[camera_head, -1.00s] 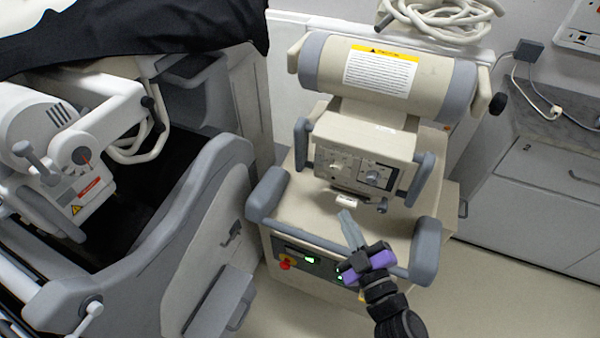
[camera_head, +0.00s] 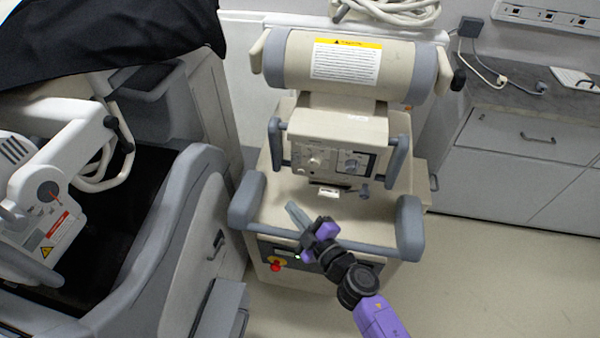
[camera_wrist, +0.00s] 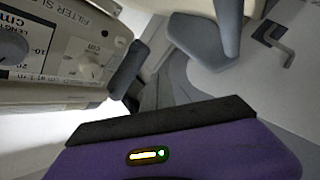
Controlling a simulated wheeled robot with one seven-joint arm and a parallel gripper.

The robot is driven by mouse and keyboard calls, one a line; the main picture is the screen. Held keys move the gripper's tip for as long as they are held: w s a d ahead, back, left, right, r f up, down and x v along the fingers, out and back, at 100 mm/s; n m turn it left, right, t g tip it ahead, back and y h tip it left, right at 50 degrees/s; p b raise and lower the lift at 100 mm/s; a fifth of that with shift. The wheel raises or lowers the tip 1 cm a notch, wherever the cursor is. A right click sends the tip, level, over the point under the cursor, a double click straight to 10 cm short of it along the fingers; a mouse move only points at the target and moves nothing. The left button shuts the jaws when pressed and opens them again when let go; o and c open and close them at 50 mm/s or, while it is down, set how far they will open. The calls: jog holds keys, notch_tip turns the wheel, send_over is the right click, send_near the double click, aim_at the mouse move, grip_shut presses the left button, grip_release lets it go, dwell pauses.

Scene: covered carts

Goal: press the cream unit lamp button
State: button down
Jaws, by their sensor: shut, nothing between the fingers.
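The cream unit (camera_head: 300,110) stands mid-picture in the head view, with a grey-ended cylinder on top. Its upper panel (camera_head: 335,160) carries dials and small controls. The lower front has a dark strip with a red knob (camera_head: 276,267), partly hidden by my arm. I cannot tell which control is the lamp button. My gripper (camera_head: 291,207) is shut and empty, in front of and below the upper panel, its tip over the unit's lower deck in the picture. The wrist view shows lettered dials (camera_wrist: 90,68) of the panel at upper left, beyond my purple gripper body.
Grey bumpers (camera_head: 246,200) and (camera_head: 409,228) flank the unit's front. A grey and white machine (camera_head: 160,235) under black cloth (camera_head: 90,40) stands close at left. Drawers (camera_head: 520,145) line the right wall. Floor (camera_head: 500,280) at lower right is clear.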

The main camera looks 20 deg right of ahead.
jog(key=w+d, duration=0.5)
jog(key=w, duration=0.2)
dwell(0.3)
jog(key=shift+d, duration=0.1)
dwell(1.8)
jog(key=shift+w+d, duration=0.2)
jog(key=shift+w, duration=0.1)
jog(key=shift+w+d, duration=0.25)
jog(key=shift+w, duration=0.1)
dwell(1.0)
jog(key=shift+s+p, duration=0.1)
jog(key=shift+p, duration=0.2)
jog(key=shift+s+a, duration=0.5)
jog(key=shift+s, duration=0.1)
jog(key=shift+s+a+p, duration=0.2)
jog(key=shift+s+a, duration=0.55)
jog(key=shift+s, duration=0.3)
jog(key=shift+s+a+p, duration=0.2)
jog(key=shift+s+a, duration=0.5)
jog(key=shift+s, duration=0.3)
